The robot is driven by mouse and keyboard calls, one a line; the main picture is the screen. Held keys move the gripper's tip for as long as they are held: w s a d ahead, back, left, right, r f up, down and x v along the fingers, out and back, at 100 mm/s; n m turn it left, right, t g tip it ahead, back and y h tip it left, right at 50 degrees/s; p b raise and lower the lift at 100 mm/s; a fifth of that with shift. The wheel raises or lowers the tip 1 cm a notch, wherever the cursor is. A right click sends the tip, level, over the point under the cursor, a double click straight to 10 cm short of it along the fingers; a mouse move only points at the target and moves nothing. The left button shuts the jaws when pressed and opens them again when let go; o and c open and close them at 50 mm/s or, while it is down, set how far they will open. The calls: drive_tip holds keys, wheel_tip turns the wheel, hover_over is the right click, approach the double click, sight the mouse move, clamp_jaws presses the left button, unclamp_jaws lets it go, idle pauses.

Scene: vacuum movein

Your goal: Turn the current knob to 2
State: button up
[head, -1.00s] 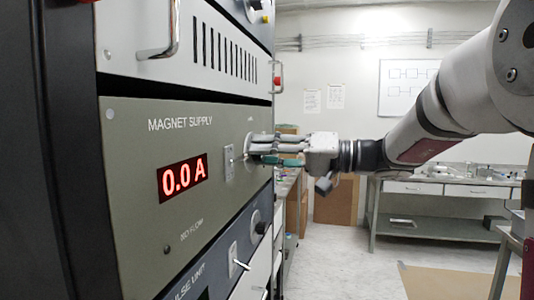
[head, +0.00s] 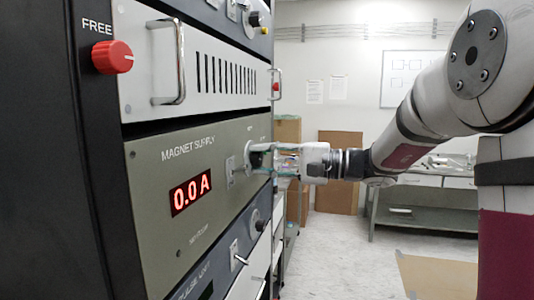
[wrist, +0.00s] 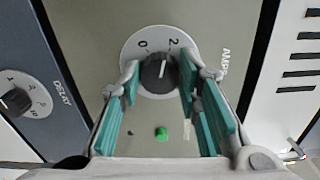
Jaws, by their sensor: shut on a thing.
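The current knob (wrist: 158,74) is a dark round knob on a pale dial ring (wrist: 131,54) marked 0 and 2, with AMPS lettered beside it. Its light pointer line appears to lie between the 0 and the 2. My gripper (wrist: 160,80) has its teal-padded fingers on either side of the knob, shut on it. In the head view my gripper (head: 262,157) reaches the right part of the magnet supply panel (head: 215,215) and mostly hides the knob. The red display (head: 191,192) reads 0.0 A.
A red knob (head: 112,57) labelled FREE and a metal handle (head: 178,62) sit on the rack above. The DELAY knob (wrist: 15,101) is on the neighbouring panel. A green light (wrist: 161,133) is near the current knob. Open floor (head: 340,250) lies right of the rack.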

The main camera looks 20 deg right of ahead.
drive_tip(key=shift+m+p, duration=0.65)
drive_tip(key=shift+m, duration=0.65)
drive_tip(key=o, duration=1.1)
drive_tip(key=shift+o, duration=0.2)
drive_tip(key=v, duration=1.2)
